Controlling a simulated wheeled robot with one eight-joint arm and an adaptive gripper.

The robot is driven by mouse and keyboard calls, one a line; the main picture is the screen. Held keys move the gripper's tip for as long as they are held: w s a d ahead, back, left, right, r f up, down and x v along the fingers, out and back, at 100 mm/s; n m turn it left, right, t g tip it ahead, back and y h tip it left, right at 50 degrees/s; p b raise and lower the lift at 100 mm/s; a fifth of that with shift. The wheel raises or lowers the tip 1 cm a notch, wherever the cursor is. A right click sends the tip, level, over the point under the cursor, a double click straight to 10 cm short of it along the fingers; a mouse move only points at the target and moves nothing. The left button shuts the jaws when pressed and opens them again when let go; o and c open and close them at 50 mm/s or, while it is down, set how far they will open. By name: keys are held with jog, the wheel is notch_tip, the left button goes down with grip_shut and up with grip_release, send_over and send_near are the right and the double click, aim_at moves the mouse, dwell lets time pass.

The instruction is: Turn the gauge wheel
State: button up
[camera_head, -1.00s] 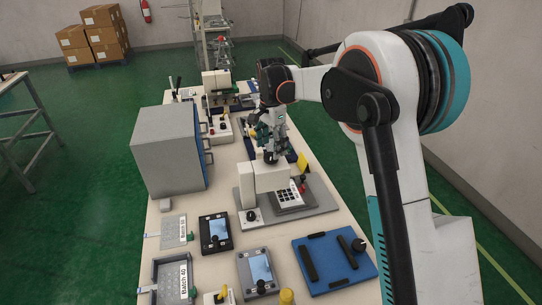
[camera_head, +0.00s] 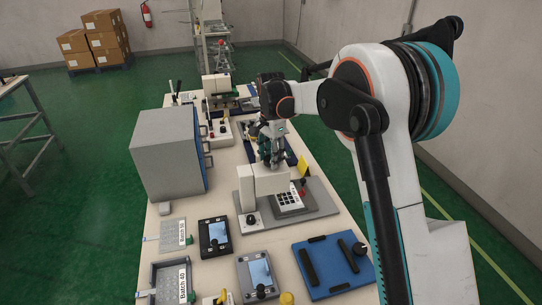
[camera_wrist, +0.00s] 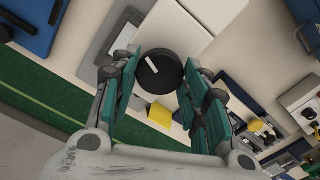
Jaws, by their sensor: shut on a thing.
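The gauge wheel (camera_wrist: 158,76) is a round black knob with a white mark, on top of a white machine (camera_head: 260,183). In the wrist view it lies between the two teal finger pads, with the mark toward the upper left. My gripper (camera_head: 271,155) points down onto the wheel and is shut on its sides; it also shows in the wrist view (camera_wrist: 160,70). In the head view the fingers hide most of the wheel.
A yellow piece (camera_wrist: 159,116) stands close beside the machine.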

jog(key=shift+n, duration=0.3)
jog(key=n+p, duration=0.1)
jog(key=n, duration=0.3)
jog(key=shift+n, duration=0.3)
jog(key=n+p, duration=0.1)
jog(key=n, duration=0.4)
jog(key=n+p, duration=0.1)
jog(key=n, duration=0.4)
jog(key=shift+n, duration=0.4)
jog(key=n, duration=0.5)
jog(key=shift+n, duration=0.3)
jog(key=o, duration=1.1)
